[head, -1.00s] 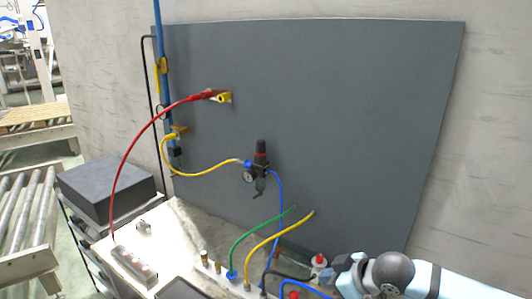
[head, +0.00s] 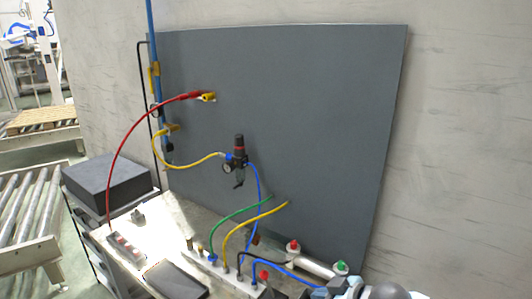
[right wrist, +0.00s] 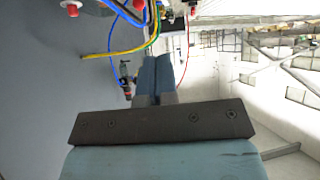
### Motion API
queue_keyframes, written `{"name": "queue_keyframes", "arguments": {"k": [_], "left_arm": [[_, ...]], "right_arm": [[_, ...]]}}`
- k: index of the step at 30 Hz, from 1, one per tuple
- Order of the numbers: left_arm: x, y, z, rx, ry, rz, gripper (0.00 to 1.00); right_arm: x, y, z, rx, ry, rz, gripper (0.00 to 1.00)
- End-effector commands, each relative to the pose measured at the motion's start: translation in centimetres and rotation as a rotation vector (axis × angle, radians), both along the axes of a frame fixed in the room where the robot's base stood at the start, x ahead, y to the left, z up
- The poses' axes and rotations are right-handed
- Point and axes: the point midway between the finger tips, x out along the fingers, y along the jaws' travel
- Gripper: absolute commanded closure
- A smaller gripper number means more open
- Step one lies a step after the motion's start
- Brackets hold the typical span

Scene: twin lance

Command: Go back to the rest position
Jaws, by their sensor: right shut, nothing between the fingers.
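My right gripper (right wrist: 155,75) shows in the right wrist view with its two blue-grey fingers together and nothing between them. In the head view only a part of my right arm shows at the bottom right edge, low in front of the bench and beside the red and green push buttons. My left gripper is in neither view.
A grey panel (head: 310,120) stands behind the bench (head: 165,220). A red hose (head: 122,150), a yellow hose (head: 185,166) and a regulator (head: 238,160) hang at it. Green, yellow and blue hoses rise from a manifold (head: 212,268). A dark box (head: 108,182) stands at left.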

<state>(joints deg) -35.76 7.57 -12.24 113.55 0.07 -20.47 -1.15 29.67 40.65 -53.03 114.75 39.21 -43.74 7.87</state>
Motion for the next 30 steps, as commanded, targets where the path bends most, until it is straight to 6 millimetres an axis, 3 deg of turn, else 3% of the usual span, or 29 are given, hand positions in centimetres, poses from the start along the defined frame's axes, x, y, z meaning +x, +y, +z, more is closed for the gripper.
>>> {"name": "queue_keyframes", "arguments": {"k": [6, 13, 17, 24, 30], "left_arm": [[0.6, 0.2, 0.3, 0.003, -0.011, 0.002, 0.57], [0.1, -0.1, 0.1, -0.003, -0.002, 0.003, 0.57], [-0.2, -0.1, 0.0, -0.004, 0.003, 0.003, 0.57], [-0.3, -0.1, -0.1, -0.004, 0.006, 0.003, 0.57], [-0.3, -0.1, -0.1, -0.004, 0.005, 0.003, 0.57]], "right_arm": [[-2.6, 2.3, -3.4, 0.115, -0.02, -0.052, 1.0], [-6.3, 2.0, -8.2, 0.214, -0.043, -0.205, 1.0], [-9.2, 0.3, -11.6, 0.222, -0.046, -0.318, 1.0], [-16.5, -4.5, -18.1, 0.15, -0.024, -0.523, 1.0], [-21.0, -7.3, -21.0, 0.076, -0.009, -0.609, 1.0]]}}
